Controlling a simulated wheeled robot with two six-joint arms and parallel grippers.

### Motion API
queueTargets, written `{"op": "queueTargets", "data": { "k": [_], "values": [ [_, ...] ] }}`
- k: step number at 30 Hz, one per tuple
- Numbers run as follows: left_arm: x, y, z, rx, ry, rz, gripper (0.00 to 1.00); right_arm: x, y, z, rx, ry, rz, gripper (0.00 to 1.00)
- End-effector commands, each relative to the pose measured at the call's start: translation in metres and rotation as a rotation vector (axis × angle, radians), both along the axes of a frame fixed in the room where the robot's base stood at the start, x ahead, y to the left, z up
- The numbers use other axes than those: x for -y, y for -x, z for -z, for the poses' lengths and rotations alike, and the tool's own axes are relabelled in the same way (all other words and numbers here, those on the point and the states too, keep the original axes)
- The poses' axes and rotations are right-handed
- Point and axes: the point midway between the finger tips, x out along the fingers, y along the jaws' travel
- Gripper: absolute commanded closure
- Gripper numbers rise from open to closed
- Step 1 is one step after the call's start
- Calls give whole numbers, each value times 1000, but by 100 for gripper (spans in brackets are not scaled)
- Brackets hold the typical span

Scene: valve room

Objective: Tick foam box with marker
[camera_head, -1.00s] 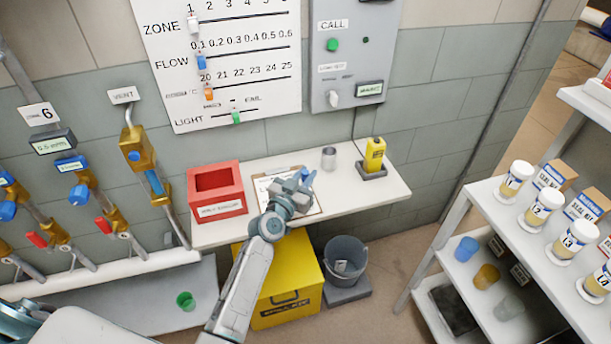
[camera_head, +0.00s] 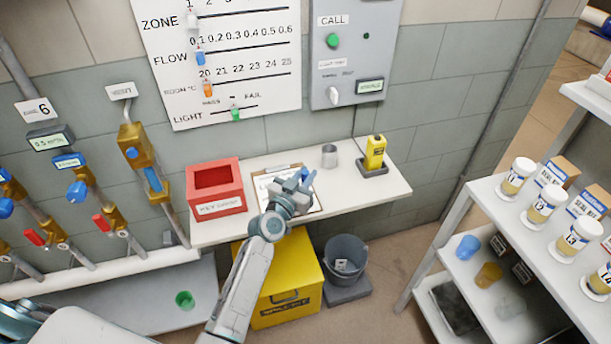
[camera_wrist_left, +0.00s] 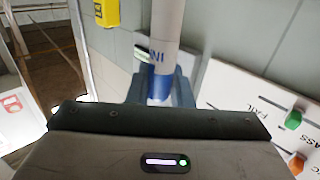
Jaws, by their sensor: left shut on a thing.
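My left gripper (camera_head: 300,184) is over the right part of a clipboard (camera_head: 266,181) with a white sheet, on the white wall shelf. It is shut on a pale cylinder with a blue band, which looks like the marker (camera_wrist_left: 166,40). In the left wrist view the marker stands between the two blue-grey fingers (camera_wrist_left: 160,92), with part of some lettering showing. In the head view only a bit of blue shows at the fingertips. The hand hides much of the sheet, so I cannot tell its boxes or whether the tip touches. My right gripper is not in view.
A red open box (camera_head: 217,205) stands left of the clipboard. A metal cup (camera_head: 329,156) and a yellow device (camera_head: 375,152) in a dark holder stand to the right. A yellow bin (camera_head: 290,285) and a grey bucket (camera_head: 346,252) are below the shelf.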

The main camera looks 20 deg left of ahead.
Motion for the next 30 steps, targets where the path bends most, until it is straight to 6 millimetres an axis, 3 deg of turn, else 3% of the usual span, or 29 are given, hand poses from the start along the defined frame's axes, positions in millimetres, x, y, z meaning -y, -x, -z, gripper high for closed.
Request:
{"op": "queueTargets", "data": {
  "k": [19,30],
  "values": [
    [11,2,2,0,0,0,100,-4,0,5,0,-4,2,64],
    [4,1,3,-1,0,0,100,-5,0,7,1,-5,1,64]
  ]
}}
